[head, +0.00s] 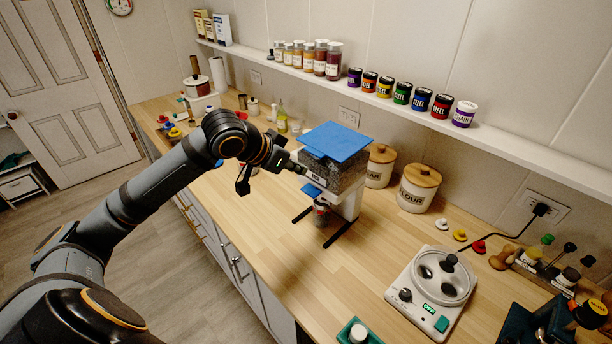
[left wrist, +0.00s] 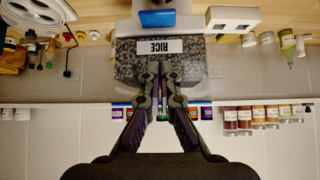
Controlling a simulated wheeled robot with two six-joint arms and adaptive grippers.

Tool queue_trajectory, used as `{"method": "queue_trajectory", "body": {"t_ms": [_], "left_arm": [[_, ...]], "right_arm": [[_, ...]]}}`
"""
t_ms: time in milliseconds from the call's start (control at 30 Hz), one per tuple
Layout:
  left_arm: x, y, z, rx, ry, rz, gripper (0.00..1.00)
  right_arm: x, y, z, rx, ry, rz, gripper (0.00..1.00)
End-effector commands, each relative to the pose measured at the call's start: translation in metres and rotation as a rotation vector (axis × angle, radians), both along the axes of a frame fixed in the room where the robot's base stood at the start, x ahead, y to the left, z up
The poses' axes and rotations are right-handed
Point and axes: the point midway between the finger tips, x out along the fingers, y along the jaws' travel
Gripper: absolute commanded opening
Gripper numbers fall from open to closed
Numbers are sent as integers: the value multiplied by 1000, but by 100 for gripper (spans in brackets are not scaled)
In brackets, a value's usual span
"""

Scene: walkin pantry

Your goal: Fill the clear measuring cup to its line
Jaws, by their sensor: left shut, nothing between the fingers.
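A rice dispenser (head: 335,172) with a blue lid and a speckled, grain-filled bin stands on the counter; in the left wrist view its bin (left wrist: 128,68) shows upside down with a RICE label. A blue lever (head: 312,189) juts from its front, also seen in the left wrist view (left wrist: 157,18). A small clear cup (head: 321,215) stands under the spout between the dark feet; its line and fill level are too small to read. My left gripper (head: 291,165) is shut and empty, its tips (left wrist: 160,68) in front of the bin near the label. My right gripper is out of view.
Two canisters (head: 417,188) with wooden lids stand right of the dispenser. A white appliance (head: 432,291) with a green display sits at the front right. Jars line the wall shelf (head: 400,103). The counter (head: 290,265) left and front of the dispenser is mostly clear.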

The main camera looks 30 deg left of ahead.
Motion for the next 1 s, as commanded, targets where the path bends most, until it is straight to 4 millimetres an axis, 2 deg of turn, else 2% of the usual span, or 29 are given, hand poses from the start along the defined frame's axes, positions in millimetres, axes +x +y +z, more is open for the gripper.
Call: {"method": "queue_trajectory", "body": {"t_ms": [333,500,600,1000], "left_arm": [[25,-12,-27,-9,7,-1,0],[24,-11,-54,-1,10,0,0],[24,-10,-64,1,8,1,0],[25,-10,-69,0,5,0,0]], "right_arm": [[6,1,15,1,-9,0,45],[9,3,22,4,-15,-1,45],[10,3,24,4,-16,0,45],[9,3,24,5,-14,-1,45]]}}
